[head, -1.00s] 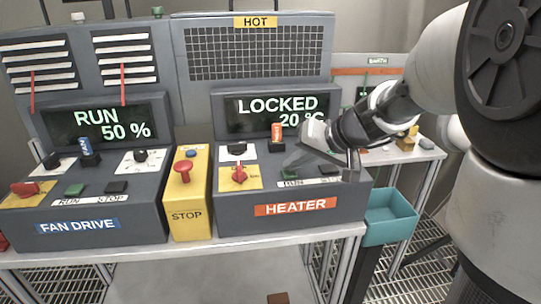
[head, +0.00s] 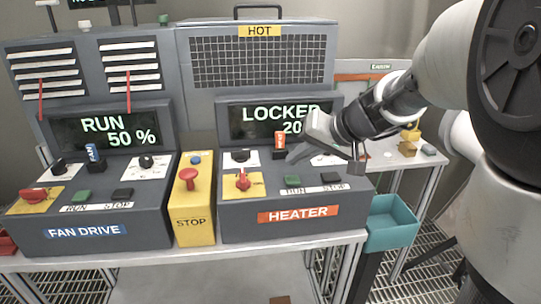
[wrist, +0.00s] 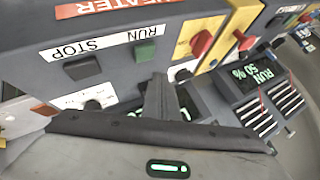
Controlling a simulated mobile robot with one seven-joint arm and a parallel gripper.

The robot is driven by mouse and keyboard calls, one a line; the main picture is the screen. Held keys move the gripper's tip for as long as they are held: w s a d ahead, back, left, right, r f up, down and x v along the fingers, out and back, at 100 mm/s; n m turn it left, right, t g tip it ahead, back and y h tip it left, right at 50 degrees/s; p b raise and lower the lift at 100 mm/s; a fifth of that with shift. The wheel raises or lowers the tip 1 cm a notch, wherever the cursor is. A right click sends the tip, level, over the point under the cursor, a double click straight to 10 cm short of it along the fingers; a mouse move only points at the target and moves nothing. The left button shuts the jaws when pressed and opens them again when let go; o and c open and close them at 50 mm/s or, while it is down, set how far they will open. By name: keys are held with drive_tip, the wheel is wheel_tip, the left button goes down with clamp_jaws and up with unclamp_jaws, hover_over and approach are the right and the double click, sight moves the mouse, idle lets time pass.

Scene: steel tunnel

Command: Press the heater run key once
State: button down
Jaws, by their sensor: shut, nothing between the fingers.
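The heater run key (head: 292,181) is a green square key on the sloping front of the grey heater console (head: 232,222), left of a black stop key (head: 331,178). In the wrist view the closed fingers (wrist: 159,80) point toward the panel near the key. The heater display (head: 262,114) reads LOCKED, with 20 below and the rest hidden by my gripper.
An upright orange-tagged key (head: 280,142) and a red rotary switch (head: 243,182) stand close to my gripper. A yellow box with a red stop knob (head: 188,177) stands left, beside the fan drive console (head: 150,222), which reads RUN 50 %. A teal bin (head: 392,232) hangs right.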

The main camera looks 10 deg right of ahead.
drive_tip(key=shift+r+p, duration=0.6)
drive_tip(key=shift+r, duration=0.8)
